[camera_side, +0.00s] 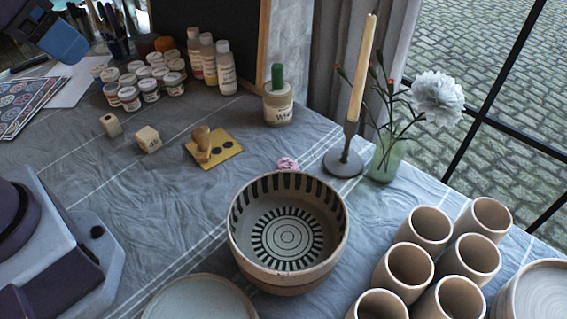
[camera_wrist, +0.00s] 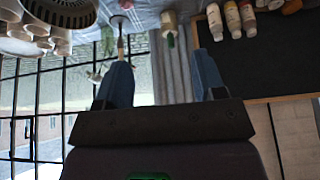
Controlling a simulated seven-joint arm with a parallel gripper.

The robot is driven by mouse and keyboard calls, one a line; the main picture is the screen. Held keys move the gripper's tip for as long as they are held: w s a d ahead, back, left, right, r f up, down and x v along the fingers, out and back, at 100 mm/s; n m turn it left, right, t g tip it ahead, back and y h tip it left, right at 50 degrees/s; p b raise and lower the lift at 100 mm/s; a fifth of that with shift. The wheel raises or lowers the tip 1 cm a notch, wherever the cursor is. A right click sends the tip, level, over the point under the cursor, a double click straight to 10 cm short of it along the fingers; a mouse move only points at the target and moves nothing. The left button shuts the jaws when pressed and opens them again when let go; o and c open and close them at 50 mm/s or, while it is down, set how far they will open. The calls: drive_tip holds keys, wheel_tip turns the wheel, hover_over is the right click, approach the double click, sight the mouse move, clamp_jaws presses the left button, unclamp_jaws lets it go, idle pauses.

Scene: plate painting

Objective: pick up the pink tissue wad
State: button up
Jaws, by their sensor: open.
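The pink tissue wad (camera_side: 287,163) is a small crumpled pink lump on the grey cloth, just behind the bowl's far rim in the side view. The rim may hide its lower part. A small pinkish patch at the top edge of the wrist view looks like it, but I cannot be sure. My gripper (camera_wrist: 160,72) shows in the wrist view as two blue fingers spread apart with nothing between them. It is well away from the wad. In the side view, a blue part of it shows at the upper left corner.
The striped bowl (camera_side: 288,232) stands directly in front of the wad. The candle holder (camera_side: 343,162) with its tall candle and the flower vase (camera_side: 385,158) stand to its right. A green-capped bottle (camera_side: 278,104) is behind, and a yellow card (camera_side: 214,149) with a stamp lies left. Several cups (camera_side: 428,226) stand front right.

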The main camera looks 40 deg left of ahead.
idle(0.4)
drive_tip(key=shift+o, duration=1)
